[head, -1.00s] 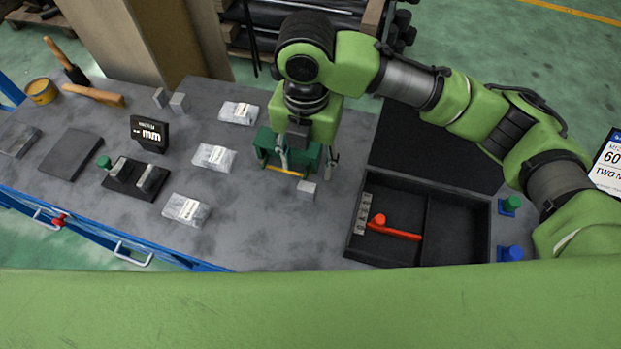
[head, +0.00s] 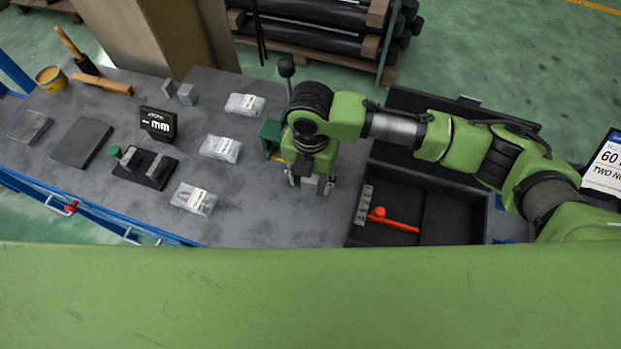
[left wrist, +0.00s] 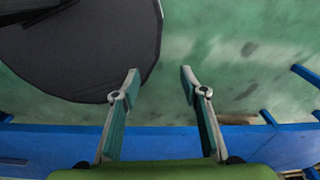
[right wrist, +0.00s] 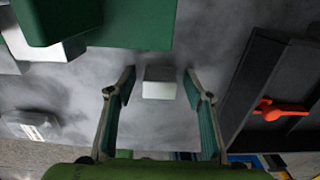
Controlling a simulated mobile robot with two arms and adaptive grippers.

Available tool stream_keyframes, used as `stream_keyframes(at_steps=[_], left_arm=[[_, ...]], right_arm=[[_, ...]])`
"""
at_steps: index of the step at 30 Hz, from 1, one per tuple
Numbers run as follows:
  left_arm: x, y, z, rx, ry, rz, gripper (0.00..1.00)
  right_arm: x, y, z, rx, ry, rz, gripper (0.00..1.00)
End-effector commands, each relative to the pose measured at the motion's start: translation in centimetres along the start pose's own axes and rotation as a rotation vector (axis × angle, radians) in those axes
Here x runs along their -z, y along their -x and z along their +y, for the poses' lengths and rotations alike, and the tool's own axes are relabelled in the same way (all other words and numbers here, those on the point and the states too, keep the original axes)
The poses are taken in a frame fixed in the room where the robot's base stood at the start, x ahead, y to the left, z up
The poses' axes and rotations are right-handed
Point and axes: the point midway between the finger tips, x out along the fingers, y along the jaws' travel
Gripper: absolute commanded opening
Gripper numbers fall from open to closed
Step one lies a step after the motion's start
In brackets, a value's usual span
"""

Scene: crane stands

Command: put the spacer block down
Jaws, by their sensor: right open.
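The spacer block, a small light grey block (right wrist: 159,83), lies on the grey bench top (right wrist: 205,30) in the right wrist view. My right gripper (right wrist: 159,76) is open, with one finger on each side of the block and a small gap showing on both sides. In the head view the right gripper (head: 311,185) points down at the bench and largely hides the block. My left gripper (left wrist: 160,74) is open and empty, seen only in the left wrist view, above green floor and a blue edge.
A green stand (head: 271,134) is close behind the right gripper. A black divided tray (head: 455,217) with a red part (head: 392,222) lies to the right. Several clear bags, one nearest (head: 194,199), and a dark display (head: 157,124) are to the left. Bare bench lies in front.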

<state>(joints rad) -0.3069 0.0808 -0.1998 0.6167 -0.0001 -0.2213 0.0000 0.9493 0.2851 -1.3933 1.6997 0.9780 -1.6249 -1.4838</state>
Motion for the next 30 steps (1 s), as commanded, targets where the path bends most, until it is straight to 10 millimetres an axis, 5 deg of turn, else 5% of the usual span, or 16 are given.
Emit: stream_keyframes(at_steps=[2,7,8,20,27,30], left_arm=[[0.0,0.0,0.0,0.0,0.0,0.0,0.4],[0.2,-0.1,0.0,0.0,0.0,0.003,0.4],[0.3,-0.1,0.0,0.0,0.0,0.003,0.4],[1.1,-0.1,-0.1,0.001,0.0,0.016,0.4],[1.0,-0.8,-0.1,0.001,0.0,0.016,0.4],[0.9,-1.4,0.0,0.001,0.0,0.015,0.4]], right_arm=[[0.0,0.0,0.0,0.0,0.0,0.0,0.47],[0.0,0.0,0.0,0.0,0.0,0.001,0.06],[0.0,0.0,0.0,0.0,0.0,0.001,0.04],[0.0,0.5,0.1,-0.001,0.0,0.001,0.0],[0.1,3.4,0.1,-0.004,0.003,-0.001,0.0],[1.9,5.2,-0.3,-0.005,0.008,-0.002,0.0]])
